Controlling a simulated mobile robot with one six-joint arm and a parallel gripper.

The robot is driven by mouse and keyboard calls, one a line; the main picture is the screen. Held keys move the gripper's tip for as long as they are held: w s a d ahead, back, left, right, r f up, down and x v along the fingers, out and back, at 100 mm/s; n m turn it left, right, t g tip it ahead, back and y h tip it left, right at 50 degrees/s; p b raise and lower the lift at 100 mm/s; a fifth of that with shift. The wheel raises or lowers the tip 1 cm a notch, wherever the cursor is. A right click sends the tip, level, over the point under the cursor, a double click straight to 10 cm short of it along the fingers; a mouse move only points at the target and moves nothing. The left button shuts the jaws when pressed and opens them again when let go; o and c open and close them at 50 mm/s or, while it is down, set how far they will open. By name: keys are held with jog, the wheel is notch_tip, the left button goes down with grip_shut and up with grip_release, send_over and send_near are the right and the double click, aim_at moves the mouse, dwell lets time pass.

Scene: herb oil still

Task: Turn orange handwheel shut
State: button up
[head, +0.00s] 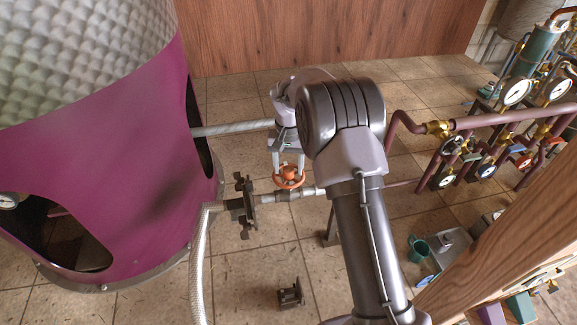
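The orange handwheel (289,178) sits on top of a small valve in a horizontal metal pipe (307,191), left of my arm in the head view. My gripper (288,163) points down over it. Its two light fingers are spread apart, one at the left and one at the right of the wheel, with orange showing between them. Whether the fingertips press on the wheel or stand just clear of it cannot be told at this size. My arm hides part of the pipe to the right.
A magenta still body (110,170) fills the left. A dark clamp (243,206) and a braided hose (199,265) are left of the valve. Copper pipes (480,121) with gauges stand right. A wooden beam (510,240) crosses the lower right. A small dark block (290,295) lies on the tiles.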

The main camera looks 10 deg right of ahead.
aim_at(289, 169)
notch_tip(289, 169, up, 18)
jog(key=p, duration=0.3)
jog(key=shift+f, duration=0.25)
